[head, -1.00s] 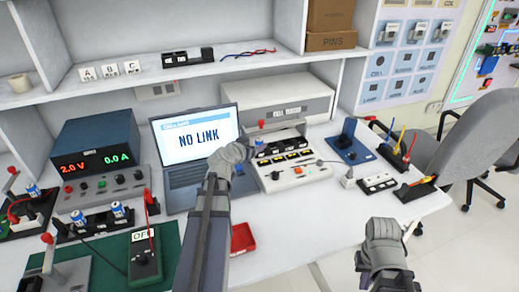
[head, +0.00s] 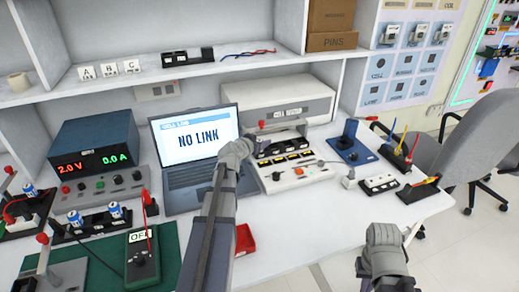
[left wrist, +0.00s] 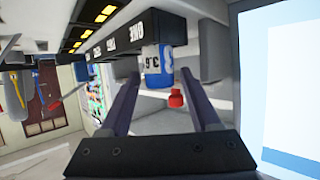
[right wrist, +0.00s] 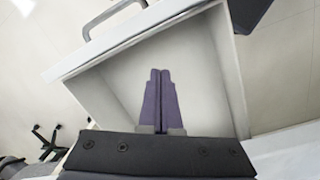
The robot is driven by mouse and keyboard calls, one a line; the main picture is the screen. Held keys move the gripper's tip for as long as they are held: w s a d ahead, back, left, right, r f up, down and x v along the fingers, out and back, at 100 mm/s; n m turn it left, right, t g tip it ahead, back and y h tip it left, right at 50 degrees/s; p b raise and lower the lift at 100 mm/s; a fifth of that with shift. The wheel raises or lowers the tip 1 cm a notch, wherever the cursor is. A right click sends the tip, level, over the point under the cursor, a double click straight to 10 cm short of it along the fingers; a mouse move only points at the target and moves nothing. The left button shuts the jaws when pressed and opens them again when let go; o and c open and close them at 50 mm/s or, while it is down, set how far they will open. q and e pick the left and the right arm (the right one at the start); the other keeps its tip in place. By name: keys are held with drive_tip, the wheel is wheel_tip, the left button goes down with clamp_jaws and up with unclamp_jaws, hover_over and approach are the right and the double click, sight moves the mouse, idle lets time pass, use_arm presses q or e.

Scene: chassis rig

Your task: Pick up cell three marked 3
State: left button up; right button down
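A blue and white cell (left wrist: 157,68) shows in the left wrist view, printed with what looks like 3.6. It sits at the end of a black labelled rack, by the word ONE (left wrist: 143,30). My left gripper (head: 250,152) is at the cell tester (head: 290,172) in the head view. In the left wrist view its fingers stand apart on either side of the cell, with gaps visible. Other blue and white cells (head: 115,210) stand in a holder at the left. I cannot read their numbers. My right gripper (right wrist: 160,75) is shut and empty.
A laptop (head: 192,175) reading NO LINK stands just left of my left arm. A red tray (head: 245,239) lies near the front edge. A power supply (head: 97,143) stands left. A blue stand (head: 349,148) and tool racks (head: 420,190) are right of the tester.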

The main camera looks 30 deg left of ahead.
sight(259, 140)
use_arm(q)
clamp_jaws()
idle(0.3)
drive_tip(key=shift+r, duration=0.15)
use_arm(e)
drive_tip(key=shift+r, duration=0.15)
